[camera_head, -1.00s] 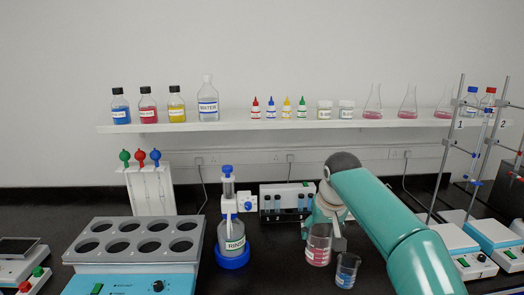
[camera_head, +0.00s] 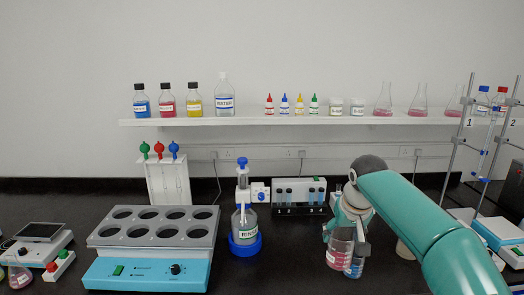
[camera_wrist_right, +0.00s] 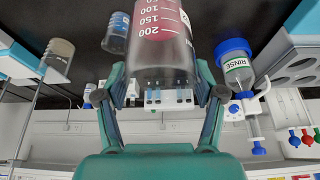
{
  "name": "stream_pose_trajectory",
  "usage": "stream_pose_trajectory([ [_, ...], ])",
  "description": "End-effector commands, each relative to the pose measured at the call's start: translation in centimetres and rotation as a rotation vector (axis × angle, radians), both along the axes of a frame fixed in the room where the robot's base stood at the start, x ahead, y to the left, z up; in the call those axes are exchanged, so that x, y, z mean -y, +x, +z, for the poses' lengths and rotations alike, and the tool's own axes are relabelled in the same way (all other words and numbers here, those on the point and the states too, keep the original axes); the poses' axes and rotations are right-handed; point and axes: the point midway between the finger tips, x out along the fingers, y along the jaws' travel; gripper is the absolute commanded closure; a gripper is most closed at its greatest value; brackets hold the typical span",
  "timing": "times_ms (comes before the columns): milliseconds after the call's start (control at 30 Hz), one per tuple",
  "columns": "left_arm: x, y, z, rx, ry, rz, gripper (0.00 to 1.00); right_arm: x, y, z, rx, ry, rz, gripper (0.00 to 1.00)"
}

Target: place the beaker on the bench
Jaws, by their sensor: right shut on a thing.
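The beaker (camera_head: 340,248), clear glass with pink liquid and white markings, is upright in my right gripper (camera_head: 346,226). In the right wrist view it fills the top middle (camera_wrist_right: 162,38), between the two fingers of that gripper (camera_wrist_right: 167,95), which are shut around it. I cannot tell whether its base touches the black bench (camera_head: 285,270). A second, smaller beaker with blue liquid (camera_head: 356,265) stands just right of it, partly hidden behind it. My left gripper is not in view.
A rinse bottle (camera_head: 244,225) stands left of the beaker, and a blue block with a grey holed rack (camera_head: 152,240) is further left. A small tube rack (camera_head: 299,196) is behind. Stands and stirrers (camera_head: 501,238) crowd the right. Bare bench lies between the rinse bottle and the beaker.

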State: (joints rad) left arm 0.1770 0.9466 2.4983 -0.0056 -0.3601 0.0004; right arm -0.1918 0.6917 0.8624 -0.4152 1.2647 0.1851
Motion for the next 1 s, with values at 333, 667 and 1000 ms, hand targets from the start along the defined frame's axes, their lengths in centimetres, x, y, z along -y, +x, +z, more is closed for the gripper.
stream_pose_trajectory([
  [333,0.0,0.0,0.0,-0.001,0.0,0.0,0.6,2.0,-2.0,-2.4,-0.002,0.0,0.0,0.87],
  [667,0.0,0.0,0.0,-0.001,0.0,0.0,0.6,4.2,-6.3,-10.2,-0.006,0.001,0.004,0.87],
  [1000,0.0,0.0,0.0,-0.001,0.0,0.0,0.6,1.8,-12.2,-18.9,-0.004,0.0,0.057,0.87],
])
